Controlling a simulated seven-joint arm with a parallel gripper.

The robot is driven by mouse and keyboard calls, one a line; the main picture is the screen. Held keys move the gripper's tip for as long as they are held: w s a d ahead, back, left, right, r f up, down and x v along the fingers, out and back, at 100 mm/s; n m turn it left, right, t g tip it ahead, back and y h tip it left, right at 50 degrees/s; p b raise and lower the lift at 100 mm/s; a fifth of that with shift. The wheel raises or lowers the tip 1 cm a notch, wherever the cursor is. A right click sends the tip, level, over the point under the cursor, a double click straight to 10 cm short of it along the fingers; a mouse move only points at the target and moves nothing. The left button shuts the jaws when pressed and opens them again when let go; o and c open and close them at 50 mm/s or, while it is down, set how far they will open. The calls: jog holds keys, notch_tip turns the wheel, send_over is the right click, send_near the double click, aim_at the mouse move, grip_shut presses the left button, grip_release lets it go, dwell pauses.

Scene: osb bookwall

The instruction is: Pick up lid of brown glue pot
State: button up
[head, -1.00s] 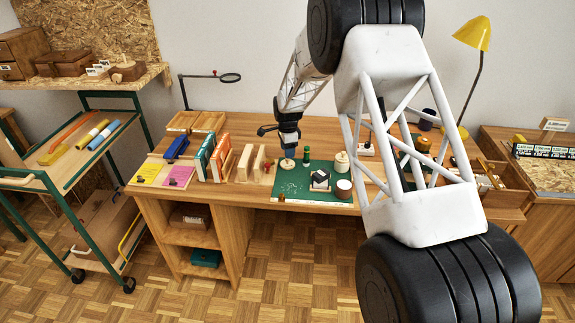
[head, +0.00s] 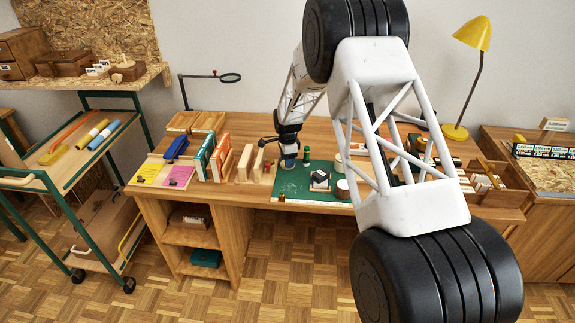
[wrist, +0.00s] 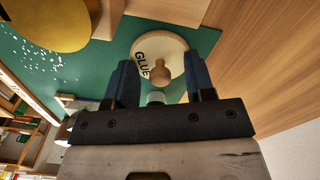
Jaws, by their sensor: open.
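In the wrist view a round cream top with GLUE lettering and a tan knob (wrist: 160,70) lies ahead of my gripper (wrist: 160,82). The knob lies between the two blue fingers in the picture. The fingers are spread apart and I see nothing gripped. The pot's body is mostly hidden, and I cannot tell its brown colour. In the head view my gripper (head: 289,161) is low over the left back part of the green mat (head: 290,190). What lies under it is hidden there.
A whitish pot (head: 342,189) and a small dark-and-white block (head: 321,180) stand on the mat. Wooden bookends (head: 245,163) stand to the left. In the wrist view a large yellow-brown round thing (wrist: 48,20) is upper left.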

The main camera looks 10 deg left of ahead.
jog(key=shift+c, duration=0.4)
grip_shut()
jog(key=shift+r, duration=0.15)
jog(key=shift+r, duration=1.4)
jog(key=shift+s+r, duration=0.2)
jog(key=shift+r, duration=0.1)
jog(key=s+d, duration=0.1)
jog(key=s, duration=0.4)
jog(key=s+d+r, duration=0.1)
jog(key=s+d, duration=0.1)
jog(key=s, duration=0.3)
jog(key=s+d, duration=0.1)
jog(key=s, duration=0.4)
jog(key=shift+d+r, duration=0.15)
jog(key=shift+d, duration=0.2)
